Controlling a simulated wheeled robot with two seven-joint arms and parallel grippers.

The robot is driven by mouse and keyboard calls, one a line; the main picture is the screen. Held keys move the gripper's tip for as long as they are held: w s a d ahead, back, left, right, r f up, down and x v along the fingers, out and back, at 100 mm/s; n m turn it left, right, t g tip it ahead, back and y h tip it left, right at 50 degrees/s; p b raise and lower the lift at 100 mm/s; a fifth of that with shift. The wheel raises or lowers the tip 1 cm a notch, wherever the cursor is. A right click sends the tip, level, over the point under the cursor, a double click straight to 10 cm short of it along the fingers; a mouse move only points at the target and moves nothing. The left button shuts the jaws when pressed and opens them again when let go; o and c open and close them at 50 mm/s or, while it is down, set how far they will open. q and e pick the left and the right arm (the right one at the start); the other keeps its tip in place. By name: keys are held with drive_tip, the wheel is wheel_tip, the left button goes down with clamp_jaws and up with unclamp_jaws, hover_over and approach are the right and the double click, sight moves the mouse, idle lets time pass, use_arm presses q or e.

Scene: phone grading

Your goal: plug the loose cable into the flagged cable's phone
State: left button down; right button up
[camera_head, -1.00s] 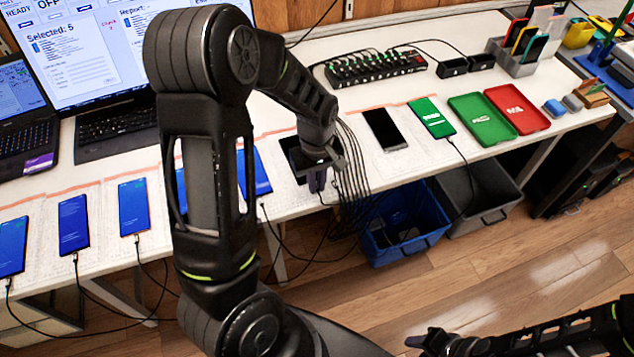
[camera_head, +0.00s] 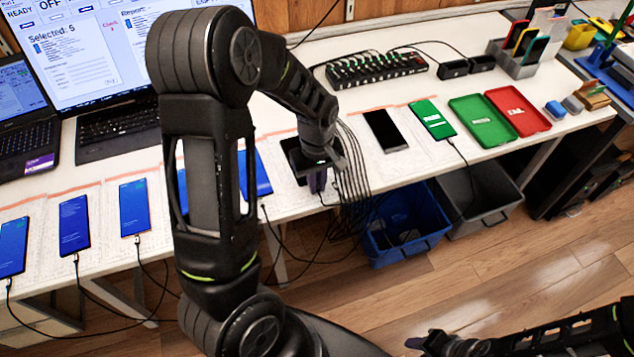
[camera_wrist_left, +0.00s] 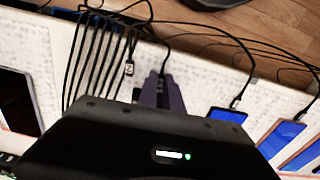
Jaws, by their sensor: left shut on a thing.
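My left gripper (camera_head: 317,182) is over the table's front edge, pointing down, between the blue phone (camera_head: 254,172) and the dark-screened phone (camera_head: 385,130). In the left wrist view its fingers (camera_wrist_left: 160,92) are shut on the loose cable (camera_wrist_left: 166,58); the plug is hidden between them. Beside it, another cable end carries a small pale tag or plug (camera_wrist_left: 128,68), too small to read. A green-screened phone (camera_head: 432,118) has a cable at its near end. My right gripper (camera_head: 428,340) is low at the bottom, away from the table; its jaws are unclear.
Several cables (camera_wrist_left: 95,45) hang closely side by side over the table edge. Blue-screened phones (camera_head: 74,224) with cables line the left. A hub (camera_head: 375,68), green tray (camera_head: 482,120) and red tray (camera_head: 517,109) lie further right. Blue (camera_head: 405,225) and grey (camera_head: 480,200) bins stand below.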

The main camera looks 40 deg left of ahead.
idle(0.8)
use_arm(q)
drive_tip(key=c, duration=1.4)
unclamp_jaws()
drive_tip(key=shift+a, duration=0.1)
drive_tip(key=shift+c, duration=0.2)
drive_tip(key=shift+s+d+r+p, duration=0.1)
drive_tip(key=shift+d+r+p, duration=0.05)
drive_tip(key=shift+r+p, duration=0.65)
drive_tip(key=shift+s+d+r+p, duration=0.1)
drive_tip(key=shift+d+r+p, duration=0.05)
drive_tip(key=shift+r+p, duration=0.65)
drive_tip(key=shift+s+d+r+p, duration=0.15)
drive_tip(key=shift+r+p, duration=0.4)
drive_tip(key=shift+r, duration=0.4)
drive_tip(key=shift+w, duration=0.1)
